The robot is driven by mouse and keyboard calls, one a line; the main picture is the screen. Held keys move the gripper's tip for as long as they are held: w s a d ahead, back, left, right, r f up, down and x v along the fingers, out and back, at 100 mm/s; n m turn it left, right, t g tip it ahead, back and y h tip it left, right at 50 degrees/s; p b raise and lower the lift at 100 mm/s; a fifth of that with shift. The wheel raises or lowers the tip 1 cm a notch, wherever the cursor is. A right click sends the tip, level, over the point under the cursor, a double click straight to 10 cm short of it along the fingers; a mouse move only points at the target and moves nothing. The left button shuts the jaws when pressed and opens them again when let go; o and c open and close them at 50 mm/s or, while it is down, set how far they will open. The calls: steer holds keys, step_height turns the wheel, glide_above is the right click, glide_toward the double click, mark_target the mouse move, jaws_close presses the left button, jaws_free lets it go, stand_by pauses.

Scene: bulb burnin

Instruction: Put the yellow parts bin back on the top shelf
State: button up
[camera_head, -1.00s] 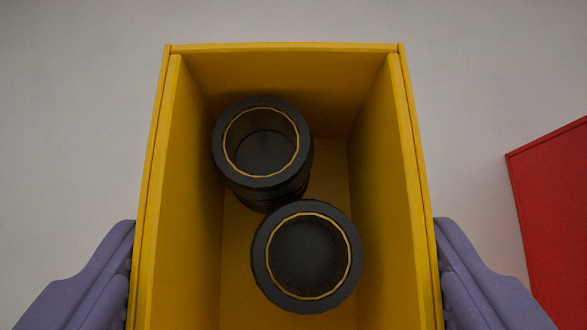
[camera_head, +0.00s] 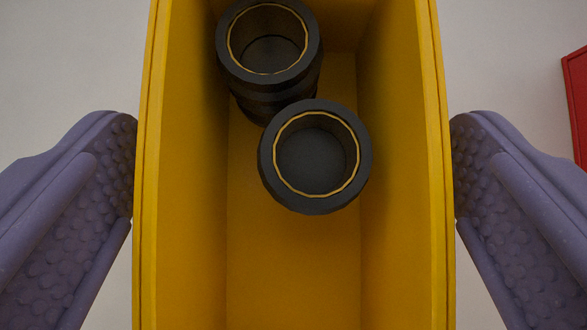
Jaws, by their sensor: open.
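The yellow parts bin (camera_head: 190,250) fills the middle of the view, seen from above with its open top towards me. It runs off the top and bottom edges of the picture. Two dark round parts with gold rings stand inside: one (camera_head: 268,85) at the upper left of the bin, the other (camera_head: 315,195) nearer the middle. My gripper (camera_head: 293,165) is open, with one purple finger on each side of the bin. The fingertips are at or very near its outer side walls; I cannot tell whether they touch.
A red object (camera_head: 576,110) shows at the right edge. The surface behind the bin is plain pale grey (camera_head: 70,60), clear on the left. No shelf can be made out.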

steer(key=b+v, duration=0.1)
steer(key=v, duration=1.1)
steer(key=shift+b, duration=0.3)
